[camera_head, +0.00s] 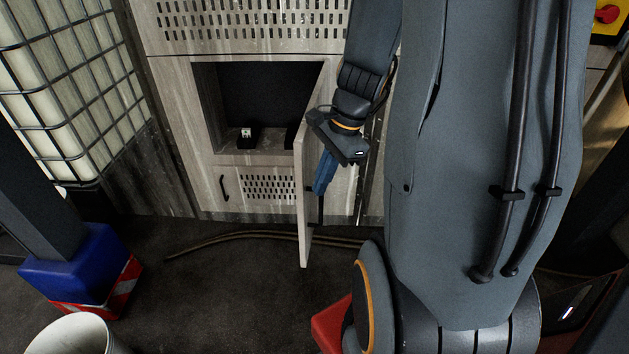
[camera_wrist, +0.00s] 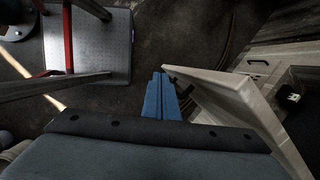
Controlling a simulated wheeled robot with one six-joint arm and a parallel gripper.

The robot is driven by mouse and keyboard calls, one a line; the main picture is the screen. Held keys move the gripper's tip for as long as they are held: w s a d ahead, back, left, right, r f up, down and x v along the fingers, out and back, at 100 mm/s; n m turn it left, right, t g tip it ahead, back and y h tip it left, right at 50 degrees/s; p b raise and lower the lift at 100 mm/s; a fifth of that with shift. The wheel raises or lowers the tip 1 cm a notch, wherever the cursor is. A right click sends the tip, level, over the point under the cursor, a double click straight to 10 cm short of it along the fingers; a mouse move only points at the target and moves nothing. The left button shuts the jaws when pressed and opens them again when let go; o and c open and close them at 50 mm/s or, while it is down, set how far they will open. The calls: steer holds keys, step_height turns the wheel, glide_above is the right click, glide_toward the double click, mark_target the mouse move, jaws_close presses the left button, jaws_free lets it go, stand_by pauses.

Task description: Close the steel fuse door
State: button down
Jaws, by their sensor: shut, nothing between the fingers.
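The steel fuse door (camera_head: 302,190) stands wide open, swung out from the right side of a dark square opening (camera_head: 262,95) in the grey cabinet. In the head view I see it nearly edge-on. My gripper (camera_head: 318,190) is shut and empty, with blue fingers, on the right, outer side of the door and close to it. In the wrist view the shut fingers (camera_wrist: 160,80) lie just left of the door (camera_wrist: 215,95), near a dark handle. I cannot tell whether they touch it.
A small white item (camera_head: 246,133) sits inside the opening. Below is a vented panel (camera_head: 269,188) with a handle. A caged tank (camera_head: 70,80), a blue block (camera_head: 75,265) and a white bucket (camera_head: 75,335) stand left.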

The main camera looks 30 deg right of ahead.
steer(key=d+r+m+t+p, duration=0.1)
steer(key=d+r+m+p, duration=0.1)
steer(key=d+m, duration=0.5)
steer(key=w+a+f, duration=0.5)
steer(key=f, duration=0.4)
steer(key=shift+w+a+f, duration=0.2)
steer(key=shift+a+f, duration=0.15)
steer(key=shift+a, duration=0.1)
